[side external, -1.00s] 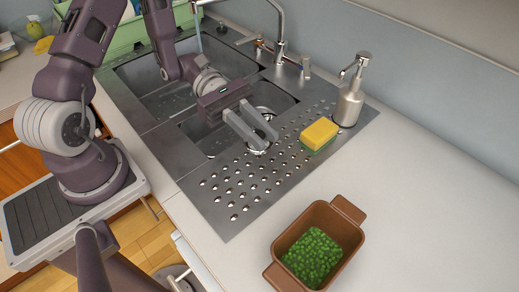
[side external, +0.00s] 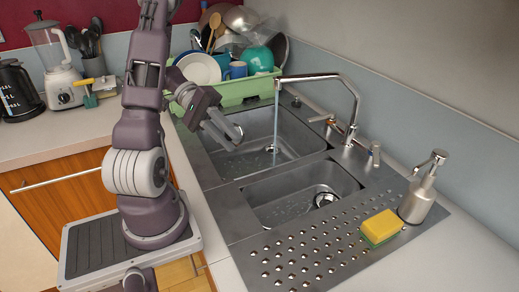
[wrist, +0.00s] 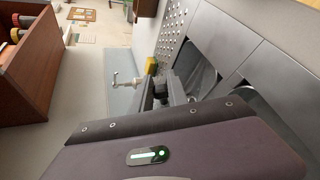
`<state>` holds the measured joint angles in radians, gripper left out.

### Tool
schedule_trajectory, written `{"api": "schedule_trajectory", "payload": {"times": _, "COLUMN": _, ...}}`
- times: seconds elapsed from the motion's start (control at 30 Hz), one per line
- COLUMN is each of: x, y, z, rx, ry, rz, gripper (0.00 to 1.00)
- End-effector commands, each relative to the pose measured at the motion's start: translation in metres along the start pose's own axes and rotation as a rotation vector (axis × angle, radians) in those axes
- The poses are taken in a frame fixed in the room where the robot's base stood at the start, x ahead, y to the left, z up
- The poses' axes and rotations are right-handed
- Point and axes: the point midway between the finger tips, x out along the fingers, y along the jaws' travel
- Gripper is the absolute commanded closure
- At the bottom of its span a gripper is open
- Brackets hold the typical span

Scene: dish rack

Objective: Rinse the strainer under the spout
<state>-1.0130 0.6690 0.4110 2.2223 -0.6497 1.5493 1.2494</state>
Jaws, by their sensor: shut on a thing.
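My gripper (side external: 225,134) is shut on the metal strainer (side external: 237,132), which shows only as a small round rim at the fingertips. The gripper holds it above the left side of the far basin (side external: 228,168). The spout (side external: 305,77) reaches over that basin from the right, and a thin water stream (side external: 276,125) falls from it. The strainer is left of the stream and apart from it. In the wrist view my gripper's fingers (wrist: 161,92) close around a dark grey piece, mostly hidden.
The near basin (side external: 300,192) has a drain and is empty. A yellow-green sponge (side external: 381,227) and soap dispenser (side external: 421,190) stand on the perforated drainboard (side external: 310,250). A green dish rack (side external: 240,90) full of dishes stands behind the sink.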

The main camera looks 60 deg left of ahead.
Motion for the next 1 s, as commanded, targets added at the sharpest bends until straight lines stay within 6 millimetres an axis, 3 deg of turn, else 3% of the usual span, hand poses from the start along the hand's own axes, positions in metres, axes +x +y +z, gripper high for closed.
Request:
{"api": "schedule_trajectory", "payload": {"times": 0.37, "x": -0.002, "y": 0.0, "z": 0.001, "rx": 0.009, "ry": 0.002, "rz": 0.005, "gripper": 1.0}}
{"api": "schedule_trajectory", "payload": {"times": 1.0, "x": -0.001, "y": 0.032, "z": -0.088, "rx": 0.009, "ry": 0.001, "rz": 0.004, "gripper": 1.0}}
